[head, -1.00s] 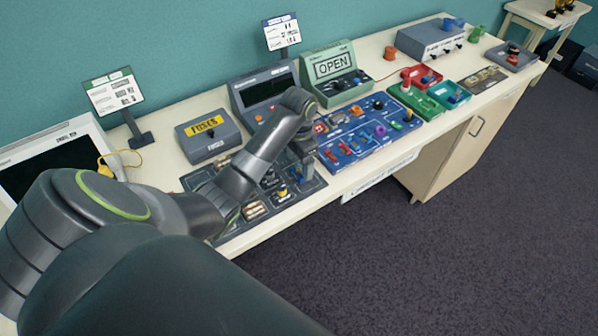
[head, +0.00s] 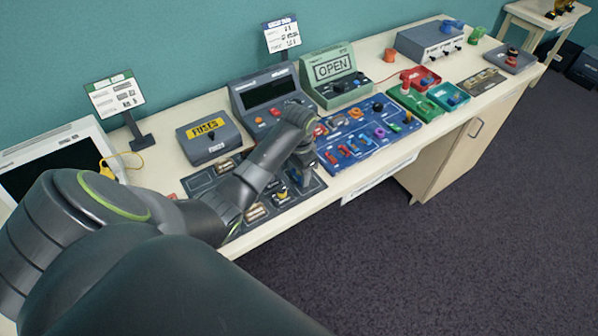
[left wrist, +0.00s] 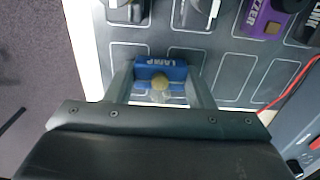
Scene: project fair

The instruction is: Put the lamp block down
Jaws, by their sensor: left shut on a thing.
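The lamp block (left wrist: 158,72) is blue with the word LAMP on its edge and a yellowish round bulb on top. It sits between the two fingers of my left gripper (left wrist: 162,85) in the left wrist view, and the gripper is shut on it. Below it is the dark board (left wrist: 235,62) with outlined rectangles. I cannot tell whether the block touches the board. In the head view my left gripper (head: 304,180) points down over the right end of the dark board, and the block is hidden there. My right gripper is not in view.
A red wire (left wrist: 290,85) runs at right. The blue tray (head: 368,130) of parts lies right of the gripper.

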